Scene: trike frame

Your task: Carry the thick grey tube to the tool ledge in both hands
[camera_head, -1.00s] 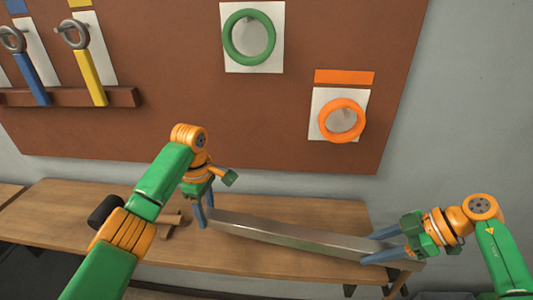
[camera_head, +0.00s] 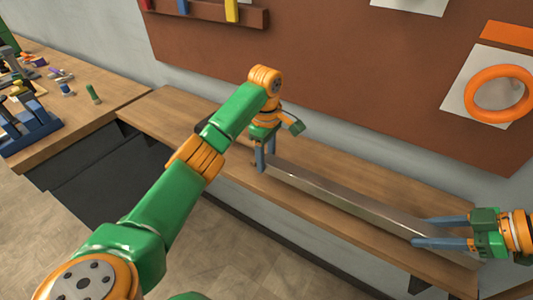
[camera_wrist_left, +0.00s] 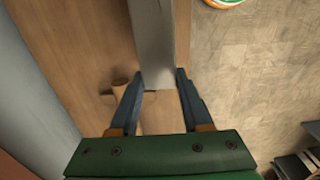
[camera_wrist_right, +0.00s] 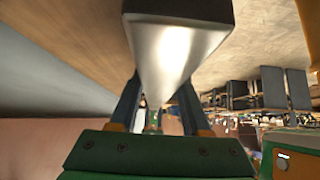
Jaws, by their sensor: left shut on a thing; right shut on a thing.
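The thick grey tube (camera_head: 340,202) is a long, square-edged metal bar. It lies lengthwise along the wooden bench in the head view, low over its top; I cannot tell whether it touches. My left gripper (camera_head: 265,158) is shut on its left end. In the left wrist view the tube (camera_wrist_left: 154,35) runs away from between the fingers. My right gripper (camera_head: 432,230) is shut on its right end. In the right wrist view the tube (camera_wrist_right: 172,55) fills the space between the fingers. A brown ledge (camera_head: 262,18) with tools above it shows on the wall board.
The wooden bench (camera_head: 150,112) stands below the brown board (camera_head: 340,90). An orange ring (camera_head: 500,93) hangs on the board at the right. Another table (camera_head: 90,128) with a blue rack (camera_head: 30,130) and small parts stands at the left. Open floor (camera_head: 225,255) lies in front.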

